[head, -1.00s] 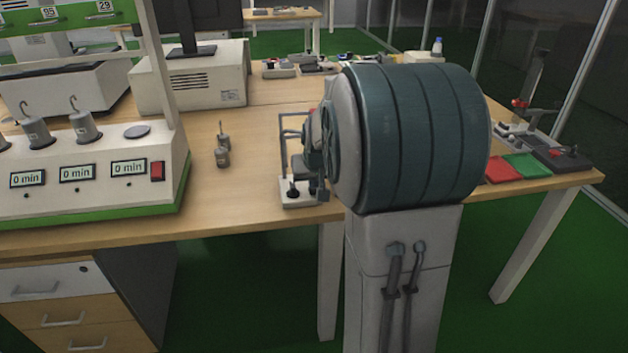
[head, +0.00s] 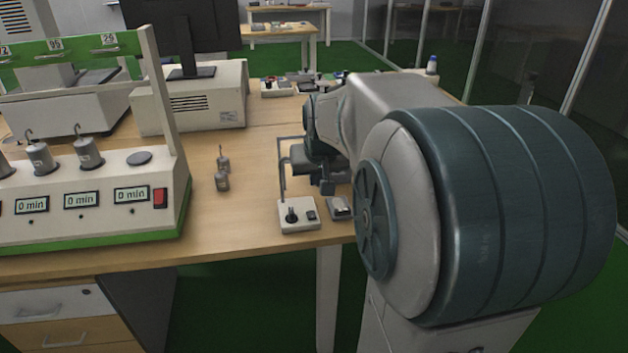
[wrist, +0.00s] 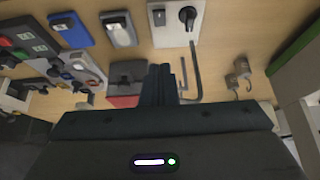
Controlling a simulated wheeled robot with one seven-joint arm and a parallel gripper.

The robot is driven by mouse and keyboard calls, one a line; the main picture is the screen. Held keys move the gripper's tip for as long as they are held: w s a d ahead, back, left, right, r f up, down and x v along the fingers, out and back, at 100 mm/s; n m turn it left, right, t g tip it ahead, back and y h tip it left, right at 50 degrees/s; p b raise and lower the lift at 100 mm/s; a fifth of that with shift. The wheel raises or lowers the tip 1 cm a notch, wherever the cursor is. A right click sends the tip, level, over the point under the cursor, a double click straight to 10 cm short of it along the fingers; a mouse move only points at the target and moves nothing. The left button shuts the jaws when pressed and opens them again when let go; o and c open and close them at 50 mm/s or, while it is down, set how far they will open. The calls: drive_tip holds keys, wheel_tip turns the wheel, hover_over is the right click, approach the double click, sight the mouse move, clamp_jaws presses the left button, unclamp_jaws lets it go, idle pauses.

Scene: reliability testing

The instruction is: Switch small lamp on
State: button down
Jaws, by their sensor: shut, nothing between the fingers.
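A small white base (head: 298,216) with a dark knob, a small dark switch and a grey bent rod stands near the table's front edge. It shows upside down at the top of the wrist view (wrist: 172,22). It may be the small lamp; I cannot tell, and I see no glowing bulb. My gripper (wrist: 160,72) is shut and empty, its dark fingers together and pointing toward the table. In the wrist view the fingertips appear beside the bent rod; I cannot tell whether they touch it. In the head view my gripper (head: 323,187) is partly hidden behind my arm.
A small grey switch unit (head: 340,207) stands right beside the white base. Two grey weights (head: 222,175) stand to the left. A large white-and-green tester (head: 100,200) fills the table's left. In the wrist view a blue unit (wrist: 72,30) and other devices lie nearby.

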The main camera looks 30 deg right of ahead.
drive_tip(key=shift+r, duration=0.1)
idle(0.3)
drive_tip(key=w+b, duration=0.1)
drive_tip(key=b, duration=0.5)
drive_tip(key=shift+d+f+t, duration=0.3)
drive_tip(key=shift+d+t, duration=0.05)
drive_tip(key=shift+t, duration=0.05)
drive_tip(key=shift+r+b, duration=0.25)
drive_tip(key=shift+b, duration=0.1)
drive_tip(key=b, duration=0.3)
hover_over(313, 212)
drive_tip(key=f, duration=0.9)
drive_tip(key=shift+w+d, duration=0.1)
drive_tip(key=shift+w, duration=0.3)
drive_tip(key=shift+s+f+b, duration=0.2)
drive_tip(key=shift+f, duration=0.35)
drive_tip(key=shift+s+f+b, duration=0.15)
drive_tip(key=shift+f, duration=0.35)
drive_tip(key=shift+s+f, duration=0.1)
drive_tip(key=shift+f, duration=0.45)
